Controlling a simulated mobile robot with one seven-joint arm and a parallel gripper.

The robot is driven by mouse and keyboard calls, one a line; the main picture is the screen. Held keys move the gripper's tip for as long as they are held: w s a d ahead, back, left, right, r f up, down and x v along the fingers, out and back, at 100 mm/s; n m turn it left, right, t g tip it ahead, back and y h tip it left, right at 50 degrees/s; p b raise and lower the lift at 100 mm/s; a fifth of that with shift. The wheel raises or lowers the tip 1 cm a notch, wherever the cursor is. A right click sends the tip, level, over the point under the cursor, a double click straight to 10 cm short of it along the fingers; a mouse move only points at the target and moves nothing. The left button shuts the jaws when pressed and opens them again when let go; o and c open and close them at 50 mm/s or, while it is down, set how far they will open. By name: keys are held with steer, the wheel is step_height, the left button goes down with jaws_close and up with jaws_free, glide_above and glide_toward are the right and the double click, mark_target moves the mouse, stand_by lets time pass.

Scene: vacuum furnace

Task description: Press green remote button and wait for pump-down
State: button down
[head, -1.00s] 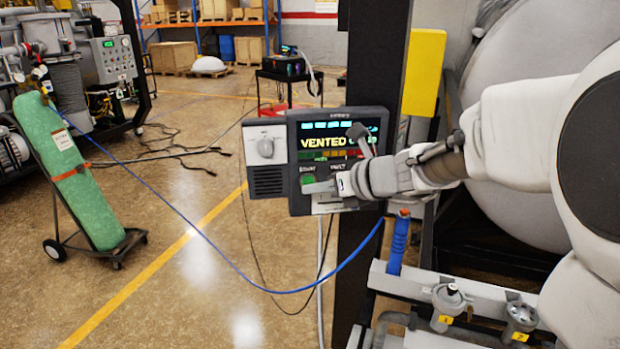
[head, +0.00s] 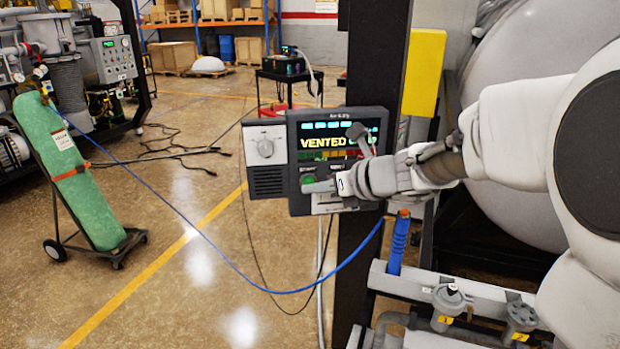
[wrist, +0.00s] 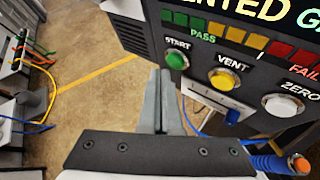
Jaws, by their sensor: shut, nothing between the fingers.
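The grey remote box (head: 269,181) is mounted on the dark post, its screen (head: 323,142) reading VENTED. The green START button (wrist: 177,60) is at the left of its lower button row; it also shows small in the head view (head: 308,179). A yellow VENT button (wrist: 222,78) and a white ZERO button (wrist: 279,104) lie to its right. My gripper (wrist: 166,73) is shut and empty, its tips just below and slightly left of the green button in the wrist view. In the head view, my gripper (head: 306,187) is right at the button; I cannot tell whether it touches.
The dark post (head: 372,60) stands right behind the box. A blue hose (head: 240,276) crosses to the green cylinder (head: 68,170) on a cart at left. Valves (head: 449,299) and pipes sit below my arm. The floor at centre left is mostly clear.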

steer(key=shift+w, duration=0.35)
steer(key=shift+w+a, duration=0.1)
steer(key=shift+w, duration=0.3)
stand_by(0.5)
steer(key=shift+s, duration=0.8)
steer(key=shift+s+d, duration=0.2)
steer(key=shift+s, duration=0.65)
steer(key=shift+s+d, duration=0.15)
steer(key=shift+s, duration=0.65)
steer(key=shift+s+d, duration=0.2)
steer(key=shift+s, duration=0.65)
